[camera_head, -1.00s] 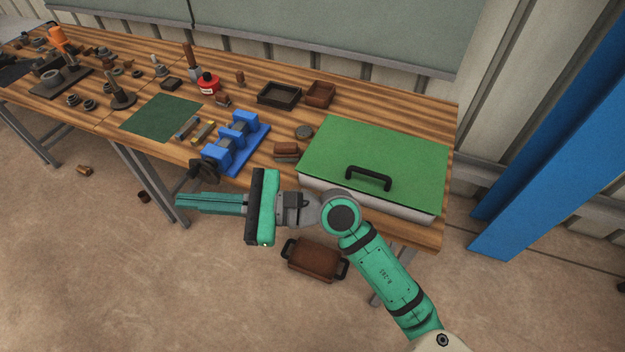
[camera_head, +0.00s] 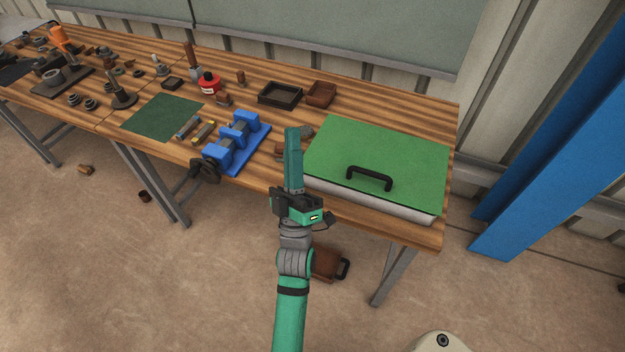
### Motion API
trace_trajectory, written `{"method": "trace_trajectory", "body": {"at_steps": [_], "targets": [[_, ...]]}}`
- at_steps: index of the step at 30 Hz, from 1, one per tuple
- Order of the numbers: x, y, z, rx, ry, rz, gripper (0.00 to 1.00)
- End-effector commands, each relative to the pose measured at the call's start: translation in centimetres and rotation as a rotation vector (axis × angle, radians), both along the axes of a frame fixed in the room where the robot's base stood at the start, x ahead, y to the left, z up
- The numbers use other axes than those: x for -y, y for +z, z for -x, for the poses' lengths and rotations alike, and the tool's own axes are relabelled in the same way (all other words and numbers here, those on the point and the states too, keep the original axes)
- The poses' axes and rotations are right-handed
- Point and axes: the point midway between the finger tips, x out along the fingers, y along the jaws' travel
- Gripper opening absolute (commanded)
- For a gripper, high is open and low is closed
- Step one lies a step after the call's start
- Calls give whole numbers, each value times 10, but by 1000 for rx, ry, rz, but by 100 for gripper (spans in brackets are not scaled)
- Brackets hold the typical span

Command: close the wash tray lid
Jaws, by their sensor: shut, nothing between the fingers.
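The wash tray has a flat green lid (camera_head: 380,150) with a black bar handle (camera_head: 369,178) near its front edge. The lid lies flat over the pale tray body (camera_head: 400,210), whose front wall shows below it, at the right end of the bench. My gripper (camera_head: 292,132) is shut and empty. Its fingers point away toward the bench's back, just left of the lid's left edge. I cannot tell whether they touch the tray.
A blue vise (camera_head: 237,145) stands left of my gripper. Brown blocks behind my fingers are partly hidden. Open trays (camera_head: 279,95) sit at the back. A brown handled box (camera_head: 327,264) is on the floor, partly behind my arm. A blue post (camera_head: 545,150) stands at the right.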

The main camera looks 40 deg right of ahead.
Motion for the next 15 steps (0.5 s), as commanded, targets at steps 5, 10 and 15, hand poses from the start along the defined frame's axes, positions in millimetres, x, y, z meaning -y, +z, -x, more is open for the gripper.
{"method": "trace_trajectory", "body": {"at_steps": [5,10,15], "targets": [[18,-71,3,80,66,-357,0],[16,-142,5,161,122,-661,0],[4,-192,6,223,155,-859,0]]}}
